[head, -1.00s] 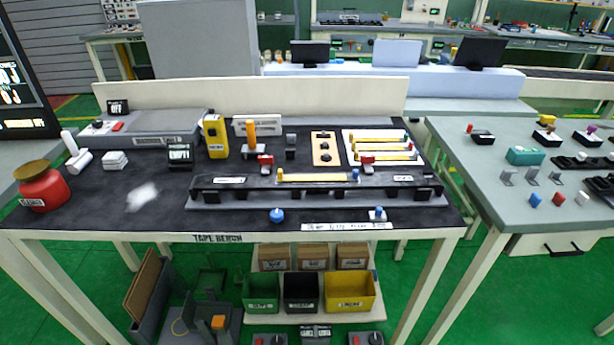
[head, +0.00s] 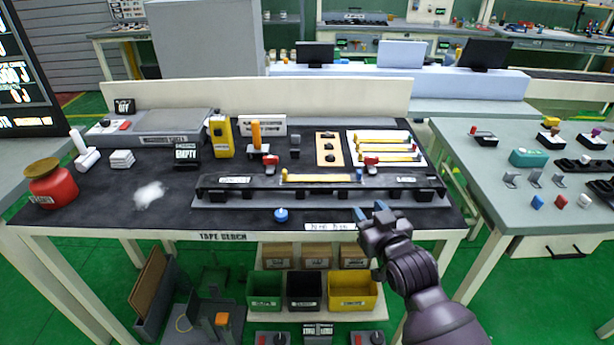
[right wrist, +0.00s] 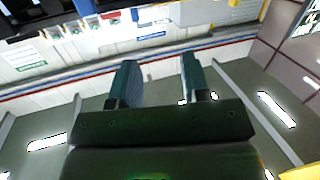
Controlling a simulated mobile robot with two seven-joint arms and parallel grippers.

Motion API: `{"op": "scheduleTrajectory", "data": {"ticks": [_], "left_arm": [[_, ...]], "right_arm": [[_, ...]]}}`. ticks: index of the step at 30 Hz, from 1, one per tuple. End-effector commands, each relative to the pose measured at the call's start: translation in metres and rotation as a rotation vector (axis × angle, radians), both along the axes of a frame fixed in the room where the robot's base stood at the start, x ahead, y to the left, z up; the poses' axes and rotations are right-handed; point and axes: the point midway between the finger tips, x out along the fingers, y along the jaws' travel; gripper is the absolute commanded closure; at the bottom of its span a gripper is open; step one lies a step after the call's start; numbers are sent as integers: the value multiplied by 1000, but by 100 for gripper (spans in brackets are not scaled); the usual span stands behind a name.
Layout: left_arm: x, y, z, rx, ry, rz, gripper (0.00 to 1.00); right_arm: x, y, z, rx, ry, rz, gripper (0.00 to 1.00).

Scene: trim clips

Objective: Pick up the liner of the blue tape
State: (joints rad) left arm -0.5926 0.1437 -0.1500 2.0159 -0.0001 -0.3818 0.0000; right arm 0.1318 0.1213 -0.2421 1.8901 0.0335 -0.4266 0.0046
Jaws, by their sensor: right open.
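A yellow strip (head: 322,178) with an orange tab at its left end and a blue tab (head: 359,175) at its right end lies on the long black bar (head: 225,184). I cannot tell tape from liner at this size. A round blue piece (head: 281,214) sits at the bench's front edge, left of a white label strip (head: 330,226). My right gripper (head: 370,210) is open and empty by the front edge, right of that label and below the bar. Its two fingers also show apart in the right wrist view (right wrist: 158,62). My left gripper is not in view.
A white card (head: 385,137) with several yellow strips lies behind the bar. Two red pieces (head: 370,161) stand near the bar. Green, black and yellow bins (head: 352,303) sit below the bench. The bench's left front (head: 100,205) is mostly clear.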

Motion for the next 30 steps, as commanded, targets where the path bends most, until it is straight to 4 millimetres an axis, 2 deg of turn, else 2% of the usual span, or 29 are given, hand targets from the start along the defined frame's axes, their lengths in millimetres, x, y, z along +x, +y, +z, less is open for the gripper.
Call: {"op": "scheduleTrajectory", "data": {"ticks": [1, 9, 18, 24, 30], "left_arm": [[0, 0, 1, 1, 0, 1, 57], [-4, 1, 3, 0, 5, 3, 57], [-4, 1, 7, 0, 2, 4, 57], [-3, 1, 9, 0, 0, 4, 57], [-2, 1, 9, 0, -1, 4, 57]], "right_arm": [[16, 16, 20, 4, -19, 26, 57], [74, 92, 96, 9, -16, 147, 57], [114, 176, 172, -22, 98, 241, 57], [128, 220, 204, -64, 246, 247, 57], [134, 241, 209, -106, 444, 182, 57]]}}
